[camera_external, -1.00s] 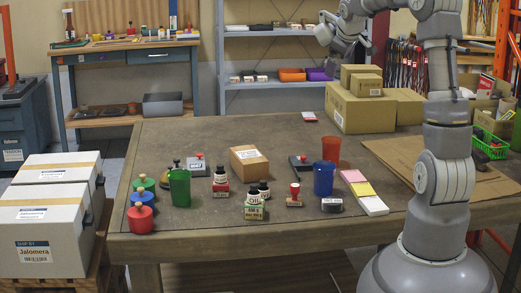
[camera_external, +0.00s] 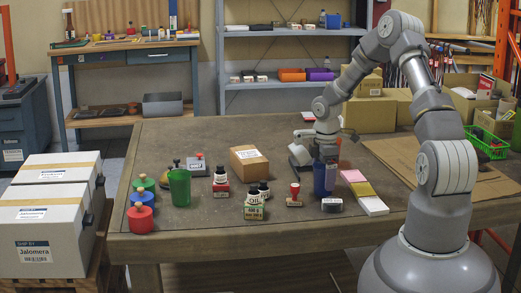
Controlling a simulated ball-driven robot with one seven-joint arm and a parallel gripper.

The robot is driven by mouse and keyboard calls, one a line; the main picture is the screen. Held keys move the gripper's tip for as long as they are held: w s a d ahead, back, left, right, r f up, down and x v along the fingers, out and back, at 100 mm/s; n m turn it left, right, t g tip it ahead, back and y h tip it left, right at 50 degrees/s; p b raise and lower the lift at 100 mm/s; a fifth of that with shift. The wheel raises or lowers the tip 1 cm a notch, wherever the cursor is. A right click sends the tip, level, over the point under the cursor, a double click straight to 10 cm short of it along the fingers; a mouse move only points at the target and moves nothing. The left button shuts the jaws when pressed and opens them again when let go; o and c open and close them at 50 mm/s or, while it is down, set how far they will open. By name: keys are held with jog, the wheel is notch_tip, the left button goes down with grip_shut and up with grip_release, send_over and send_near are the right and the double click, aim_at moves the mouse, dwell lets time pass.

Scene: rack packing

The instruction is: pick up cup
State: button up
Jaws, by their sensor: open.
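A blue cup (camera_external: 322,182) stands upright near the front of the table. My gripper (camera_external: 326,160) points down at the blue cup's rim, with the fingers close to or around its upper part; I cannot tell whether they touch it. The jaws are open. A green cup (camera_external: 180,188) stands upright at the left of the table. A red-orange cup (camera_external: 338,143) behind the blue one is almost wholly hidden by my gripper.
Left of the blue cup stand a red stamp (camera_external: 294,194), oil bottles (camera_external: 254,207) and a small carton (camera_external: 248,160). A dark block (camera_external: 332,205) lies in front, and paper pads (camera_external: 365,193) lie to the right. The table's back left is clear.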

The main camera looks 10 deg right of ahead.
jog(key=shift+f, duration=0.1)
jog(key=c, duration=1)
jog(key=shift+r+p, duration=0.55)
jog(key=shift+r, duration=0.2)
notch_tip(320, 180, up, 2)
jog(key=shift+r+p, duration=0.2)
jog(key=shift+p, duration=0.5)
jog(key=s+d+p, duration=0.1)
jog(key=s, duration=0.4)
jog(key=s+d+p, duration=0.1)
jog(key=s, duration=0.4)
jog(key=s+d+r+p, duration=0.1)
jog(key=s, duration=0.4)
jog(key=shift+s+d+r, duration=0.1)
jog(key=shift+s+d, duration=0.1)
jog(key=shift+d, duration=0.15)
